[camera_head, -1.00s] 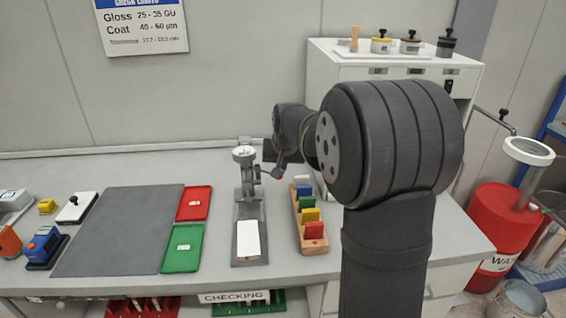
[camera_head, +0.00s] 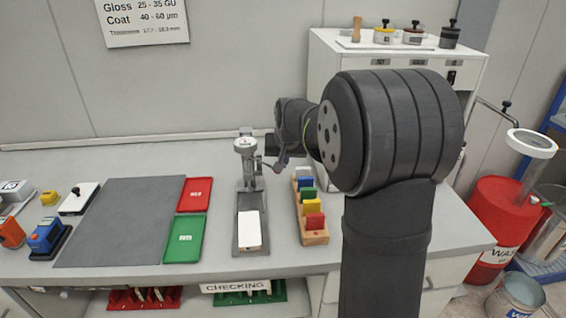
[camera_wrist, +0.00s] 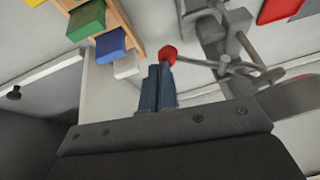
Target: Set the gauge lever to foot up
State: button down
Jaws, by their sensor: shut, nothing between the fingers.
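The thickness gauge (camera_head: 248,178) stands upright on the bench, with a round white dial on top and a long grey base. A white block (camera_head: 250,230) lies on the front of that base. In the wrist view, the gauge's metal lever (camera_wrist: 215,65) ends in a red knob (camera_wrist: 167,55). My gripper (camera_wrist: 159,69) is shut and empty, its blue fingertips right at the knob; I cannot tell whether they touch. In the head view my gripper (camera_head: 281,162) is right of the gauge column, where the lever end is mostly hidden. The gauge foot is too small to judge.
A wooden rack (camera_head: 313,237) with several coloured blocks stands right of the gauge. A red tray (camera_head: 195,194) and a green tray (camera_head: 184,240) lie to its left, beside a dark mat (camera_head: 120,222). A white cabinet (camera_head: 350,62) stands behind my arm.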

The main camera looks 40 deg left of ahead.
jog(key=w+d+v, duration=0.1)
jog(key=w+v, duration=0.1)
jog(key=v, duration=1.2)
jog(key=shift+w+d+r, duration=0.2)
jog(key=shift+d+r, duration=0.05)
jog(key=shift+d, duration=0.25)
jog(key=s+a+x, duration=0.1)
jog(key=s+x, duration=0.1)
jog(key=x, duration=1.2)
jog(key=shift+s+a+f, duration=0.2)
jog(key=shift+a+f, duration=0.2)
jog(key=shift+a, duration=0.15)
